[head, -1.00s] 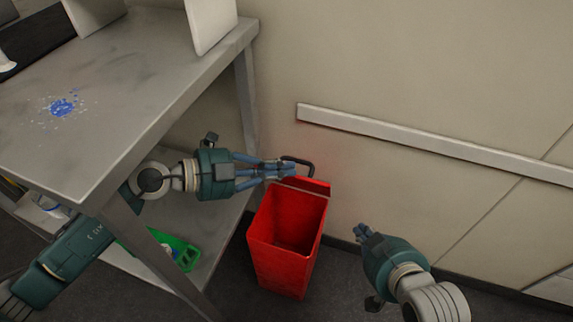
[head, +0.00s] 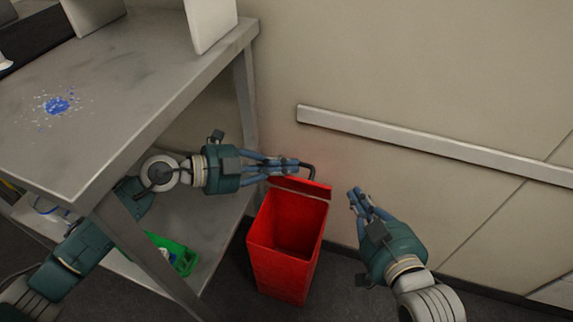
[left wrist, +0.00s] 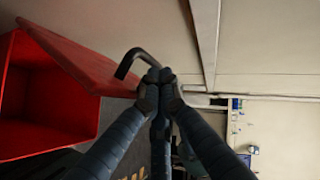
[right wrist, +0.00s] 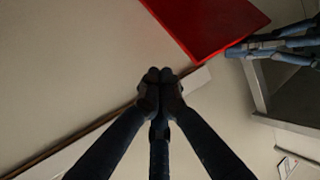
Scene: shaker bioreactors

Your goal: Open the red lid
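The red lid (head: 300,187) is raised at the back of the red bin (head: 288,232), whose inside shows. A black bent handle (head: 312,171) is on the lid. My left gripper (head: 298,163) has its fingers together at the handle; in the left wrist view its tips cover one end of the handle (left wrist: 134,53). I cannot see the handle gripped between them. The lid fills the upper left there (left wrist: 75,58). My right gripper (head: 355,193) is shut and empty, apart from the lid on its right. The lid also shows in the right wrist view (right wrist: 208,25).
A grey metal table (head: 125,90) with a lower shelf stands left of the bin. Blue bits (head: 57,105) lie on its top, and a green tray (head: 172,253) is on the shelf. A wall with a pale rail (head: 430,146) is behind the bin.

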